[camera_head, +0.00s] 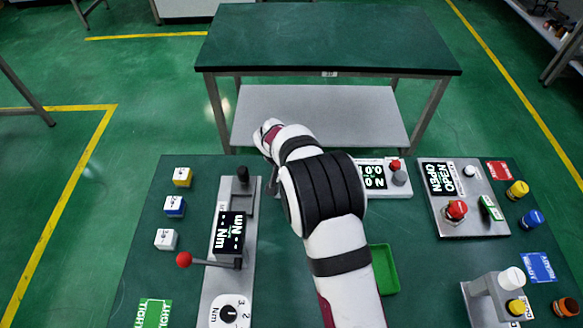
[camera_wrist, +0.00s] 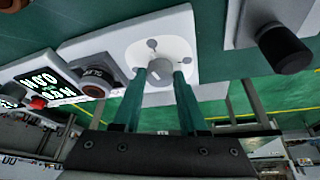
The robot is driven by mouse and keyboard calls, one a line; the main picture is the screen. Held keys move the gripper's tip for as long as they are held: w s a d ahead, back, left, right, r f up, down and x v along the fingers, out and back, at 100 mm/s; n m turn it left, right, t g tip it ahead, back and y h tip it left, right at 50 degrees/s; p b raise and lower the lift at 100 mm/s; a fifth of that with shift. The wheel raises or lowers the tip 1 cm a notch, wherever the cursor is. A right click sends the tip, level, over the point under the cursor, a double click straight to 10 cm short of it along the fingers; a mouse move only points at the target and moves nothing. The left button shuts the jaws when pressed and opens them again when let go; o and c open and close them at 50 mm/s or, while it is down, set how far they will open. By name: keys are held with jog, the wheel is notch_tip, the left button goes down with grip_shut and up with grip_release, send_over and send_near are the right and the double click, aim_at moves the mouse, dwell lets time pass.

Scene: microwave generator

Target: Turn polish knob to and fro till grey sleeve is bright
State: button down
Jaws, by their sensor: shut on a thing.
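In the wrist view a pale grey knob (camera_wrist: 160,74) stands at the middle of a round white dial on a white panel (camera_wrist: 185,25). My gripper (camera_wrist: 160,80) has its two teal fingers on either side of this knob and is shut on it.
A display unit with a red button (camera_head: 396,165) stands right of my arm. Left is a torque device with a red-tipped lever (camera_head: 184,259) and a black post (camera_head: 243,174). A button panel (camera_head: 470,222) and a green tray (camera_head: 383,270) lie to the right.

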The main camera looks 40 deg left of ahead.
jog(key=shift+a+m+h, duration=0.1)
jog(key=shift+m+h, duration=0.3)
jog(key=shift+m, duration=0.7)
jog(key=shift+c, duration=2.2)
grip_release()
